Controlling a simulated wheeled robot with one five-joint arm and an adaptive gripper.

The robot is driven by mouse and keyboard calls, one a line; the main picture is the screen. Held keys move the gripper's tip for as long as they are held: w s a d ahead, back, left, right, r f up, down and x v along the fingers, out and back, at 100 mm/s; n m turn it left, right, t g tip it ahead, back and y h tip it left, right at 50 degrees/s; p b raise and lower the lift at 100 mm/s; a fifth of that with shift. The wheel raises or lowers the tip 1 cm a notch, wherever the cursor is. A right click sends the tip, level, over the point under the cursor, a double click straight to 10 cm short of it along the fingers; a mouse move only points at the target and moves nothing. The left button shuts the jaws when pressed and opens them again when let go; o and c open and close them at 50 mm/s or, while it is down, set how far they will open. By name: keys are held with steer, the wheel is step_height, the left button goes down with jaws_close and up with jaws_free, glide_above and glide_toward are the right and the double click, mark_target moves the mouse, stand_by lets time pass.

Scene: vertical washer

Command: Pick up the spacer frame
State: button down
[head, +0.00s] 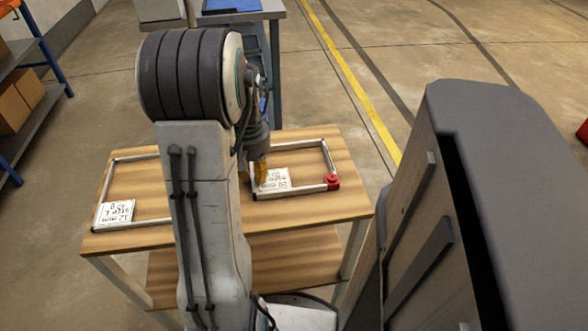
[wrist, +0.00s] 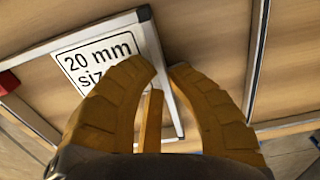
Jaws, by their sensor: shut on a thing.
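A thin silver spacer frame (head: 300,190) with a red corner piece (head: 332,182) lies on the right part of a wooden table. In the wrist view its bar (wrist: 154,46) and a white label reading "20 mm" (wrist: 95,58) show close up. My gripper (wrist: 163,72), with yellow fingers, is shut on one bar of this frame near a dark corner. In the head view my gripper (head: 260,172) is at the frame's left side, partly hidden by my arm. The frame looks flat at table level; I cannot tell whether it is lifted.
A second labelled frame (head: 112,176) lies on the table's left part, partly hidden behind my arm. The wooden table (head: 320,212) has a lower shelf (head: 270,262). A large grey-topped unit (head: 500,110) stands close at right. Shelving with boxes (head: 20,100) is at left.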

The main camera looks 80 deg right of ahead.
steer(key=shift+r+p, duration=0.35)
steer(key=shift+r, duration=0.45)
steer(key=r, duration=0.1)
steer(key=r+p, duration=0.1)
steer(key=r, duration=0.1)
steer(key=shift+w+d+r, duration=0.1)
steer(key=shift+w+d, duration=0.15)
steer(key=shift+d, duration=0.1)
steer(key=w+d+r+p, duration=0.4)
steer(key=w+d+r, duration=0.2)
steer(key=d, duration=0.2)
steer(key=shift+w+d, duration=0.15)
steer(key=shift+d, duration=0.15)
